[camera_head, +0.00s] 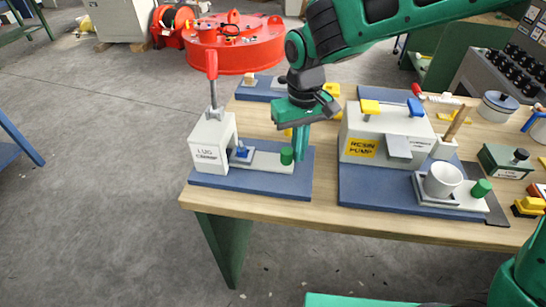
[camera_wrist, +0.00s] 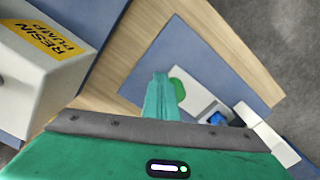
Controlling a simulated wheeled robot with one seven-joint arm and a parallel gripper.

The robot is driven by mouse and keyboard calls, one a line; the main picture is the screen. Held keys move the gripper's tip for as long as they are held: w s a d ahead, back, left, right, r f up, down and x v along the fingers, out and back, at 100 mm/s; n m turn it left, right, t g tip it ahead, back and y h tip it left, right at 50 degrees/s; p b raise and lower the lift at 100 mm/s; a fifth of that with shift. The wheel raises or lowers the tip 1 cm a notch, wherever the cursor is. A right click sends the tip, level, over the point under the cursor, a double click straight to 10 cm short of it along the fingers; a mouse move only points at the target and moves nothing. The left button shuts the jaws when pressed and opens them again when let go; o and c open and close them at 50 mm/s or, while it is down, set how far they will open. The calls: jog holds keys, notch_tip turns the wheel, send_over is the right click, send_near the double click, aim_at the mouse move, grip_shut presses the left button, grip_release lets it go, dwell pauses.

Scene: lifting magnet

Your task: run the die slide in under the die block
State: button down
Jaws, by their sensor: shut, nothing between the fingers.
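The die slide (camera_head: 265,161) is a pale grey plate with an upright green knob (camera_head: 287,156) at its right end. A small blue piece (camera_head: 242,152) is at its left end, against the white lug crimper (camera_head: 212,146) with its raised red-tipped lever. I cannot pick out the die block from the crimper body. My gripper (camera_head: 300,155) is shut and empty, fingers pointing down just right of the knob. In the wrist view my gripper (camera_wrist: 160,90) stands close beside the knob (camera_wrist: 178,88); I cannot tell if they touch. The blue piece (camera_wrist: 217,118) lies beyond.
The crimper stands on a blue base plate (camera_head: 240,184) on the wooden bench (camera_head: 330,207). A resin pump (camera_head: 375,135) with a white cup (camera_head: 443,179) is to the right. A red lifting magnet (camera_head: 235,45) is behind. The bench strip before the base plate is clear.

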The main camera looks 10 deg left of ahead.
aim_at(277, 161)
jog(key=shift+a, duration=0.6)
jog(key=shift+w+a, duration=0.1)
jog(key=shift+a, duration=2.65)
jog(key=shift+d, duration=0.75)
notch_tip(277, 161, up, 7)
dwell(0.5)
